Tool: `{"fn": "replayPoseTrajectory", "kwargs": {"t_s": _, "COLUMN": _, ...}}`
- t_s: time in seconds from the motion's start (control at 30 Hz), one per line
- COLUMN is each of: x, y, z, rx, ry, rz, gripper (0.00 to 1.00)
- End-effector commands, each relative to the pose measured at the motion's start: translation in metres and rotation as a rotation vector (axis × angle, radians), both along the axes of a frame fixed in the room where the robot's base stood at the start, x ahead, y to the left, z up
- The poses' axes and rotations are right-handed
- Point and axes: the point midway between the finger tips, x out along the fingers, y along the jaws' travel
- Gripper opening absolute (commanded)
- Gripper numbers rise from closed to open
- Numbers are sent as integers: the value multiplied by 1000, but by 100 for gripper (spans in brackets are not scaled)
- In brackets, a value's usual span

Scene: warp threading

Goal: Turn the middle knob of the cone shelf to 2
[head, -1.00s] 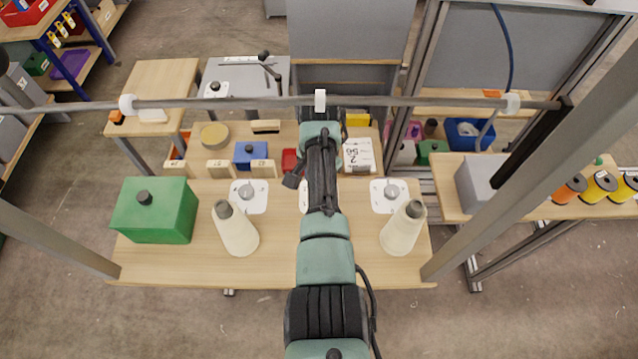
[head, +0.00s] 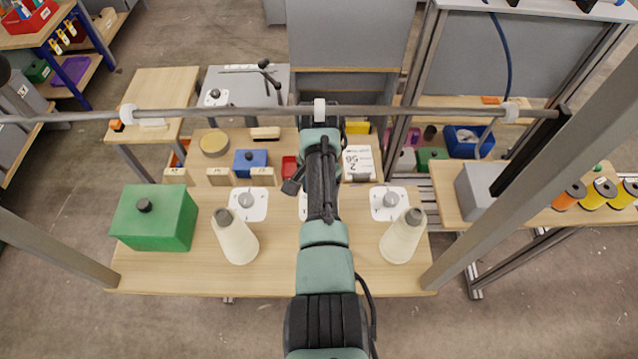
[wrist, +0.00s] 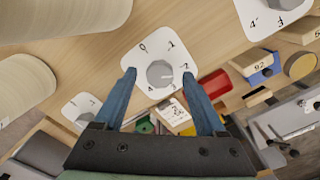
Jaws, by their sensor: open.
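The middle knob (wrist: 160,73) is a round grey dial on a white plate marked 0 to 4 (wrist: 143,62). My gripper (wrist: 158,76) is open, with one blue-grey finger on each side of the knob in the wrist view. Whether the fingers touch it, and which number it points to, I cannot tell. In the head view my arm hides the middle knob; only an edge of its plate (head: 303,207) shows. The shelf (head: 270,275) also carries a left knob (head: 246,200) and a right knob (head: 390,200).
Cream cones stand on the left (head: 235,240) and right (head: 402,238) of the shelf. A green box (head: 153,220) is at its left end. Small blocks and a blue box (head: 250,162) lie farther back. A horizontal rail (head: 220,113) crosses above.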

Motion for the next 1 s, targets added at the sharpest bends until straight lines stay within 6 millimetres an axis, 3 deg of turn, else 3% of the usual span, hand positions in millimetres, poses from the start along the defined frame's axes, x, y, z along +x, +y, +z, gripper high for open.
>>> {"fn": "replayPoseTrajectory", "kwargs": {"t_s": 0.17, "x": 1, "y": 0, "z": 18, "rx": 0, "ry": -4, "rz": 0, "gripper": 73}}
{"fn": "replayPoseTrajectory", "kwargs": {"t_s": 0.63, "x": 1, "y": 0, "z": 118, "rx": 0, "ry": -4, "rz": 0, "gripper": 73}}
{"fn": "replayPoseTrajectory", "kwargs": {"t_s": 1.0, "x": 0, "y": 0, "z": 129, "rx": 0, "ry": -1, "rz": 0, "gripper": 73}}
